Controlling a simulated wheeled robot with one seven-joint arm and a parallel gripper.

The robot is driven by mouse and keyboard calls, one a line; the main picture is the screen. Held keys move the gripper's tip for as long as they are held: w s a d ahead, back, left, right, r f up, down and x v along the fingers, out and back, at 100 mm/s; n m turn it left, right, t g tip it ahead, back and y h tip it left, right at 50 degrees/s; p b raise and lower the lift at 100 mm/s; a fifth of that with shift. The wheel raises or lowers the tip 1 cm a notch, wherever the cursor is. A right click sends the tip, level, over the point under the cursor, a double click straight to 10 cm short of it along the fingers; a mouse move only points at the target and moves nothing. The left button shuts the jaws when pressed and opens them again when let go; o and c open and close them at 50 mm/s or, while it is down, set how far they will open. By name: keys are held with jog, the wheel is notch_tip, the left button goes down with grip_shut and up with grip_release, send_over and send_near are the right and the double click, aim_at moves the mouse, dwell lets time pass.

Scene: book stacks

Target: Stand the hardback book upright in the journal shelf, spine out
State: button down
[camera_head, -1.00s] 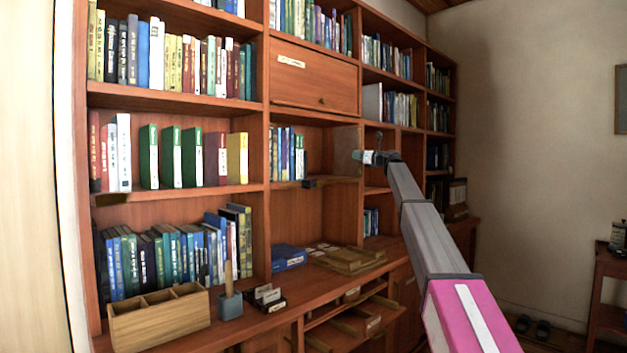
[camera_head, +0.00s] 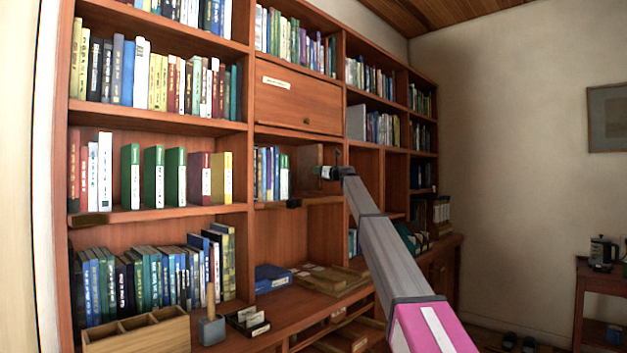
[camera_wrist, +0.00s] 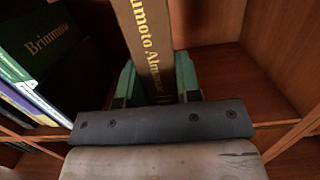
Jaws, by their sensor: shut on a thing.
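The brown hardback book (camera_wrist: 150,40) stands upright between the green finger pads of my gripper (camera_wrist: 158,82), its gold-lettered spine facing the wrist camera. In the head view, my gripper (camera_head: 328,172) is at the mouth of the shelf compartment below the closed wooden door, with the brown book (camera_head: 309,160) just left of it. The compartment's shelf board (camera_head: 268,205) carries a row of upright books (camera_head: 270,173) left of the held book, with a narrow gap between. The book's lower end is hidden by my gripper in the wrist view.
The closed door (camera_head: 298,98) is above.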

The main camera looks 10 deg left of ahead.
aim_at(313, 177)
jog(key=shift+w+a+f, duration=0.6)
jog(key=shift+a+f, duration=0.2)
jog(key=shift+f, duration=0.05)
jog(key=shift+w+a+f, duration=0.6)
jog(key=shift+a+f, duration=0.2)
jog(key=shift+f, duration=0.05)
jog(key=c, duration=0.8)
grip_release()
jog(key=shift+f, duration=0.15)
